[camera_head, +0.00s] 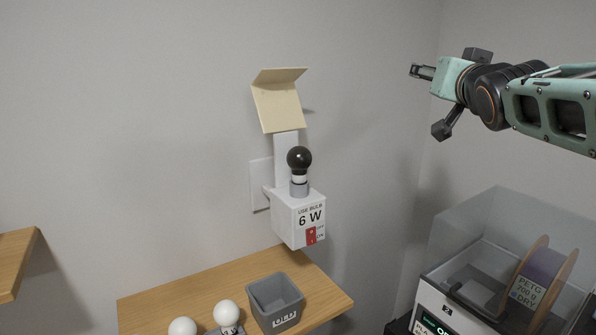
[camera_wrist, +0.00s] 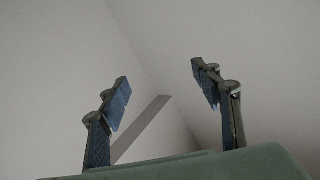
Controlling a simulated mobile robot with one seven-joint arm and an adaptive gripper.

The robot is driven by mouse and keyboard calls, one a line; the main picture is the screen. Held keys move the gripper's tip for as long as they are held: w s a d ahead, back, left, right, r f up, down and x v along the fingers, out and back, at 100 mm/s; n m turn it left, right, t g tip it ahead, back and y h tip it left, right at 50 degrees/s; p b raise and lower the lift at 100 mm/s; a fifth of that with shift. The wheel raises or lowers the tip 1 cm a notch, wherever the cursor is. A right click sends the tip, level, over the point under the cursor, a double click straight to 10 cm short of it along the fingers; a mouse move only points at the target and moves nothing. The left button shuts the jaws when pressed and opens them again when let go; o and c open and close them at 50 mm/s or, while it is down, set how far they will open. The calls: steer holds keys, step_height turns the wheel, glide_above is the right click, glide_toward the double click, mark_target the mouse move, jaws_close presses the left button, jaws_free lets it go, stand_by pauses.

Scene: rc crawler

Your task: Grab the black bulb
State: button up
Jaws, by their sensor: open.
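The black bulb (camera_head: 299,159) stands upright in a grey socket on top of a white box (camera_head: 300,217) labelled "USB BULB 6 W", in the middle of the head view. My gripper (camera_head: 416,71) is at the upper right of the head view, higher than the bulb and well apart from it. In the wrist view my gripper (camera_wrist: 164,90) shows two spread fingers with nothing between them. The bulb is not visible in the wrist view, which shows only wall and ceiling surfaces.
A beige angled panel (camera_head: 278,105) is above the bulb. Below is a wooden shelf (camera_head: 190,291) with a grey bin (camera_head: 275,301) and two white bulbs (camera_head: 227,312). A printer-like machine (camera_head: 450,311) with a spool (camera_head: 540,285) stands at lower right. Space between gripper and bulb looks clear.

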steer(key=w+a+r+n+t+y, duration=0.1)
steer(key=w+a+r+n+t, duration=0.15)
steer(key=r, duration=0.55)
steer(key=n+g+y+p, duration=0.4)
steer(key=n+g+y, duration=0.3)
steer(key=n+y, duration=0.55)
glide_toward(308, 160)
steer(key=w, duration=0.2)
steer(key=shift+y, duration=0.65)
steer(key=w+a, duration=0.1)
steer(key=a, duration=0.2)
steer(key=w+a+b, duration=0.1)
steer(key=shift+w+a+f, duration=0.1)
steer(key=shift+w+a, duration=0.1)
steer(key=shift+w, duration=0.1)
steer(key=x, duration=0.5)
steer(key=shift+w+f, duration=0.3)
steer(key=shift+w, duration=0.15)
steer(key=shift+w+a+r, duration=0.1)
steer(key=shift+w+a, duration=0.1)
